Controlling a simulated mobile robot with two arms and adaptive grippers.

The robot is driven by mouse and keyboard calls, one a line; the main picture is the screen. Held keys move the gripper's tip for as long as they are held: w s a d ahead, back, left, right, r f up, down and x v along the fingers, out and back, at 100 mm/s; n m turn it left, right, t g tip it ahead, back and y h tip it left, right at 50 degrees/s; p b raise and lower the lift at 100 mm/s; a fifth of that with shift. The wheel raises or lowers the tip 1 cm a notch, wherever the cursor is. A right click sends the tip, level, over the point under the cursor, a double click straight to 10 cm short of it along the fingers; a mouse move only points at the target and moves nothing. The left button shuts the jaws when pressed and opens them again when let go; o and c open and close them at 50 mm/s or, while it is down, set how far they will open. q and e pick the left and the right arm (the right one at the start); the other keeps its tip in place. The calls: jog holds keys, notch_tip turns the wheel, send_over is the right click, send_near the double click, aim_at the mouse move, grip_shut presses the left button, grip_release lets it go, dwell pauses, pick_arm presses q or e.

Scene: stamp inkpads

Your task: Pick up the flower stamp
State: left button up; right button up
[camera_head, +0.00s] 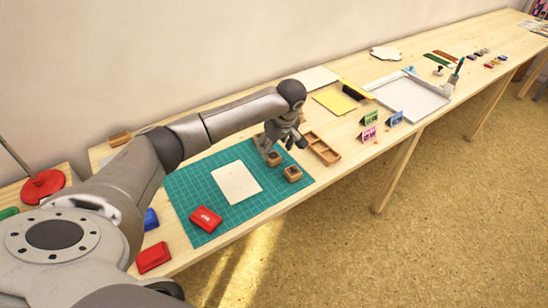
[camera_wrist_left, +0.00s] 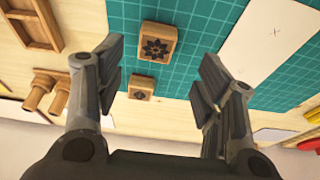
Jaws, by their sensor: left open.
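Two wooden block stamps lie on the green cutting mat (camera_head: 228,174). The nearer stamp (camera_head: 292,174) shows a dark flower-like mark on top in the left wrist view (camera_wrist_left: 157,42). The smaller-looking stamp (camera_head: 274,158) also has a dark mark, less clear, in the left wrist view (camera_wrist_left: 141,87). My left gripper (camera_head: 284,146) is above the mat's far right part, close over the stamps. In the left wrist view its fingers (camera_wrist_left: 160,62) are apart with nothing held between them. Both stamps appear between the fingers there. My right gripper is not in view.
A wooden compartment tray (camera_head: 322,148) stands right of the stamps. Small pink and green cards (camera_head: 369,127) stand farther right. The table's front edge runs close below the mat.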

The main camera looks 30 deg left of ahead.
aim_at(274, 156)
pick_arm(q)
jog(key=shift+f, duration=0.35)
jog(key=shift+w+a+f, duration=0.1)
jog(key=shift+w+f, duration=0.1)
jog(key=shift+f, duration=0.15)
jog(key=x, duration=0.4)
jog(key=shift+w+f, duration=0.15)
jog(key=shift+f, duration=0.2)
jog(key=c, duration=1)
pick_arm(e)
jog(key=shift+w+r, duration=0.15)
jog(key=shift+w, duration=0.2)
